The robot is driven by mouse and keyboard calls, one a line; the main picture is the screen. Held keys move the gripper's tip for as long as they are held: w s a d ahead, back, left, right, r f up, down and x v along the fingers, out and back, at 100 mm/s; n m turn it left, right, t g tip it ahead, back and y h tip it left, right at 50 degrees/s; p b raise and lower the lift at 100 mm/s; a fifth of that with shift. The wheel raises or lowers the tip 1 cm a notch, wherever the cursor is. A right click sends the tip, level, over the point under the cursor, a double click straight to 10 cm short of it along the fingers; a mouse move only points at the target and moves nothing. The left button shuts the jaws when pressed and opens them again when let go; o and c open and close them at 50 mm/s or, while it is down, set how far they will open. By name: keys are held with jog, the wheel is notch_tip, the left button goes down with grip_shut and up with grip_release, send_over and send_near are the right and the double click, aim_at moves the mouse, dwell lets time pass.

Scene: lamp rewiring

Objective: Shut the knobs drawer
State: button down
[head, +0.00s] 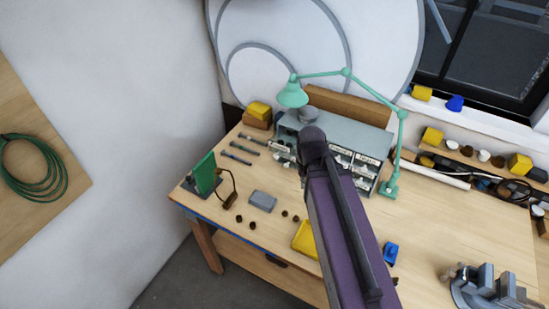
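A grey-green drawer cabinet (352,136) stands at the back of the workbench. Its front has several small drawers with white labels, too small to read surely, so I cannot tell which is the knobs drawer. Pale small parts show at the drawer fronts right of my arm. At the cabinet's left end, a light grey part (282,152) juts forward; I cannot tell if it is an open drawer. My purple arm reaches up to the cabinet and covers the middle of its front. My gripper is hidden behind the arm.
A teal lamp (292,94) arches over the cabinet. On the bench are a green board (205,174), a grey box (262,200), a yellow tray (304,240), a blue block (390,253) and a vise (484,287). Bench right of my arm is largely clear.

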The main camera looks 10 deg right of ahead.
notch_tip(320, 180, down, 20)
jog(key=b, duration=1.9)
jog(key=shift+f+b, duration=0.15)
jog(key=shift+b, duration=0.2)
